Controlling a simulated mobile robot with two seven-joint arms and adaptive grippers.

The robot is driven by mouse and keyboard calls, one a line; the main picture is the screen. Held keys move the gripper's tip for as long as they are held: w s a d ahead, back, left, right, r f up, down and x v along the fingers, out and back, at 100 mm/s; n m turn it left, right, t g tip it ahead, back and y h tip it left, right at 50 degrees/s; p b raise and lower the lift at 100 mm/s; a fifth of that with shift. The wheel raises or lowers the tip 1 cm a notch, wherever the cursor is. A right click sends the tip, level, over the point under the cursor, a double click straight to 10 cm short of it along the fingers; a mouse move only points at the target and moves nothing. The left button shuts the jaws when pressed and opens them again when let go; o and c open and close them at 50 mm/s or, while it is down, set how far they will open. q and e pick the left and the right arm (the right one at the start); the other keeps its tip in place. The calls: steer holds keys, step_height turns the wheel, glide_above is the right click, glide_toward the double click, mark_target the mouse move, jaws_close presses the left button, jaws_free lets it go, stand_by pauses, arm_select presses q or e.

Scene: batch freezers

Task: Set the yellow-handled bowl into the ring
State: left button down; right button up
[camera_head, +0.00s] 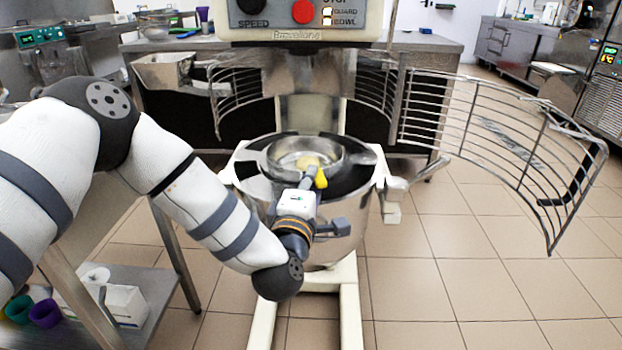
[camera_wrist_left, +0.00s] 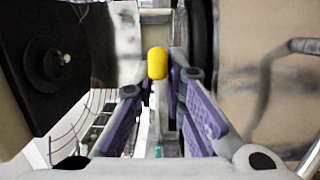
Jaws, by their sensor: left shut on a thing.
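The steel bowl (camera_head: 283,153) is at the mixer, over the middle of the dark ring (camera_head: 352,181) as seen from my head. I cannot tell whether it touches the ring or hangs just above it. Its yellow handle end (camera_head: 321,178) points toward me, and shows in the left wrist view (camera_wrist_left: 157,63). My left gripper (camera_head: 311,181) is shut on the bowl's handle at the near side. In the left wrist view, purple finger pads (camera_wrist_left: 165,105) stand on either side of the handle. The bowl's near underside is hidden by the gripper. My right gripper is not in view.
A large steel mixer bowl (camera_head: 335,242) lies below the ring. The wire guard (camera_head: 500,135) stands swung open at right, and more guard wire (camera_head: 238,88) is at left. A shelf (camera_head: 160,285) with cups is at lower left. Tiled floor at right is clear.

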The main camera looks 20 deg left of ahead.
arm_select(q)
steer(key=c, duration=1.6)
jaws_free()
steer(key=shift+o, duration=0.2)
steer(key=shift+f, duration=0.15)
steer(key=shift+s+f, duration=0.1)
steer(key=shift+f, duration=0.1)
